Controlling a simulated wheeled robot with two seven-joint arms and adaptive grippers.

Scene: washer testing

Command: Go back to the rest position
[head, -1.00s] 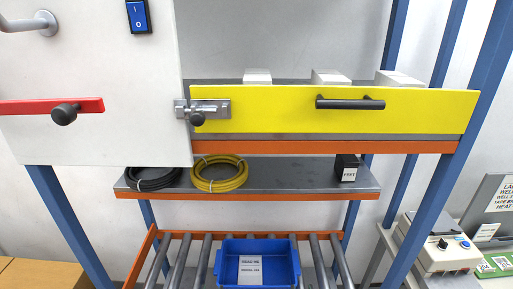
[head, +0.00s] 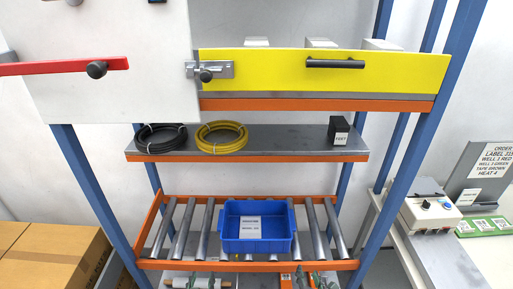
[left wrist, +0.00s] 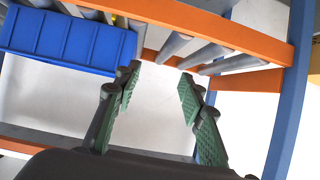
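My left gripper (left wrist: 158,88) is open and empty in the left wrist view, its two green-padded fingers wide apart. The blue bin (left wrist: 70,40) is at upper left there, apart from the fingers. In the head view, the blue bin (head: 281,240) sits on the rollers with a white label inside.
The orange-railed roller rack (head: 150,265) stands ahead between blue posts. A shelf (head: 280,140) above holds black and yellow cable coils and a black box. Cardboard boxes (head: 55,255) are at lower left. A side table (head: 440,265) with a control box is at right.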

